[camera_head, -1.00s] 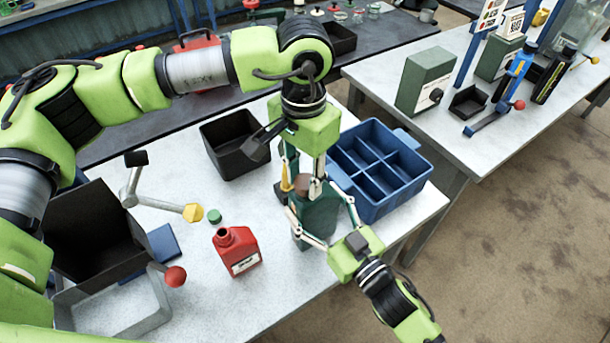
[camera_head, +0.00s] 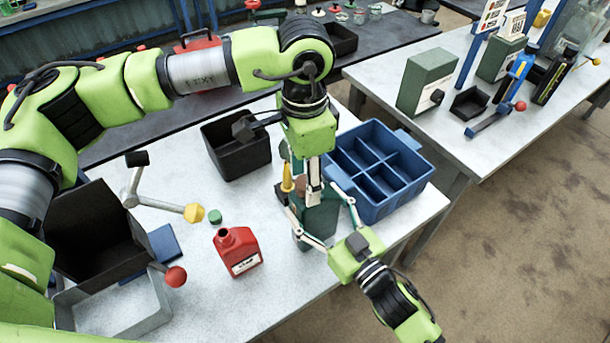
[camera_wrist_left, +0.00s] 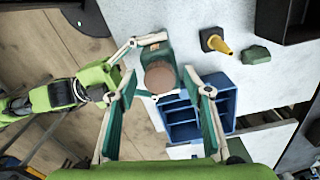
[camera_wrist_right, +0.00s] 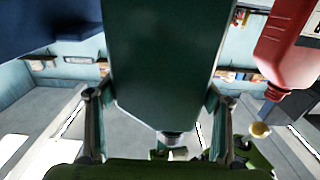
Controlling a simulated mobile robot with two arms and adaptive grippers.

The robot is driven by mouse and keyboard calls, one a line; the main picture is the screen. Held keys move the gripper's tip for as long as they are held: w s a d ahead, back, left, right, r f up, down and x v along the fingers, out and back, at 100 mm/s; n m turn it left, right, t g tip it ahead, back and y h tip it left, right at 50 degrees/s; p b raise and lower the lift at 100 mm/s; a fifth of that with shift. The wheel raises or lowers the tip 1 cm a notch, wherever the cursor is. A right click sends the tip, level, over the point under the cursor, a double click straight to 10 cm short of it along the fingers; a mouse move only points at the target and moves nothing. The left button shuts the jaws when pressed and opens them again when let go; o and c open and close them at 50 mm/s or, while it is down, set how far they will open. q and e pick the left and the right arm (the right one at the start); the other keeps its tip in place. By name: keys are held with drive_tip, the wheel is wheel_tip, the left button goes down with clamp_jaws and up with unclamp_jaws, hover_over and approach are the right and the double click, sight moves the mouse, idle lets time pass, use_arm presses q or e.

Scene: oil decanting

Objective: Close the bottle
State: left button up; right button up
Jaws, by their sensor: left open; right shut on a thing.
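A dark green bottle (camera_head: 318,222) stands upright on the light table, with a brown round cap (camera_wrist_left: 160,77) on its top. My right gripper (camera_head: 322,228) is shut on the bottle's body from the front right; the bottle fills the middle of the right wrist view (camera_wrist_right: 165,60). My left gripper (camera_head: 310,188) points down from above the bottle. In the left wrist view its fingers (camera_wrist_left: 160,120) are open and spread, with the cap ahead of them. In the head view the left fingers partly hide the cap, and I cannot tell whether they touch it.
A red bottle (camera_head: 237,254) stands left of the green one, near a small green cap (camera_head: 215,216). A blue divided crate (camera_head: 412,190) is close on the right. A black bin (camera_head: 236,165) and a yellow-tipped funnel (camera_wrist_left: 221,44) are behind. A yellow-knobbed lever stand (camera_head: 170,204) is left.

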use_arm(q)
drive_tip(key=shift+r, duration=2.25)
drive_tip(key=shift+c, duration=0.3)
